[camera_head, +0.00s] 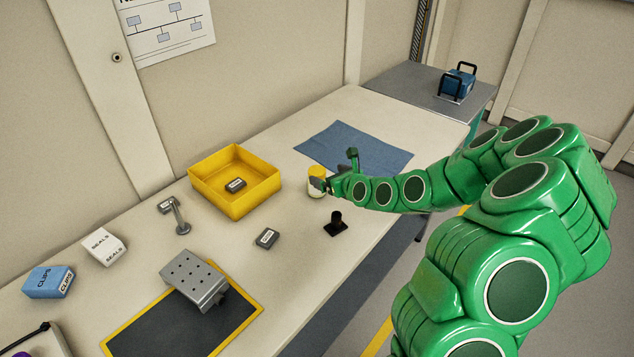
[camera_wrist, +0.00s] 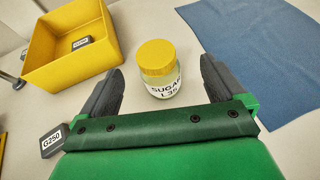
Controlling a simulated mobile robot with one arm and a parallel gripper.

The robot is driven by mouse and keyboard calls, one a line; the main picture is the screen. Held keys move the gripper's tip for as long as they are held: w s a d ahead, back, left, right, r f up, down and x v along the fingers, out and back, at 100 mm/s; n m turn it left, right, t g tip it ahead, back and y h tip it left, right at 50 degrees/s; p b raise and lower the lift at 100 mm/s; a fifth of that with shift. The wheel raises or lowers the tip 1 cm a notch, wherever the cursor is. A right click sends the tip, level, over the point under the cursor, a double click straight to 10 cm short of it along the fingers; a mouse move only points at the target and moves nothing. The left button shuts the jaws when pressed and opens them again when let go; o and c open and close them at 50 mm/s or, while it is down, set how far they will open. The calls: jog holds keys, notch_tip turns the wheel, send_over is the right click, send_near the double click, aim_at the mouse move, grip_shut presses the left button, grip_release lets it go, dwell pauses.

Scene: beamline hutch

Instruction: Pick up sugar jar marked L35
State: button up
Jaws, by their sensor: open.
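The sugar jar (camera_wrist: 161,80) has a yellow lid and a white label reading "SUGAR L35". It stands upright on the table, and in the wrist view it lies between and just beyond my two open fingers. It also shows in the head view (camera_head: 316,182), partly hidden by my gripper (camera_head: 341,174). In the wrist view my gripper (camera_wrist: 160,90) is open, with one dark finger on each side of the jar. I cannot tell whether either finger touches it; a gap shows on both sides.
A yellow bin (camera_head: 235,205) with a small dark block stands left of the jar. A blue cloth (camera_head: 365,145) lies to the right. A grey block (camera_head: 267,239) marked G250 (camera_wrist: 52,141) and a black stand (camera_head: 336,226) are nearby. Clips and seals boxes sit far left.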

aim_at(318, 171)
jog(key=shift+a+x, duration=0.2)
jog(key=shift+x, duration=3.05)
jog(key=shift+a+f, duration=0.1)
jog(key=shift+c, duration=0.2)
jog(key=shift+s, duration=0.1)
jog(key=c, duration=1.3)
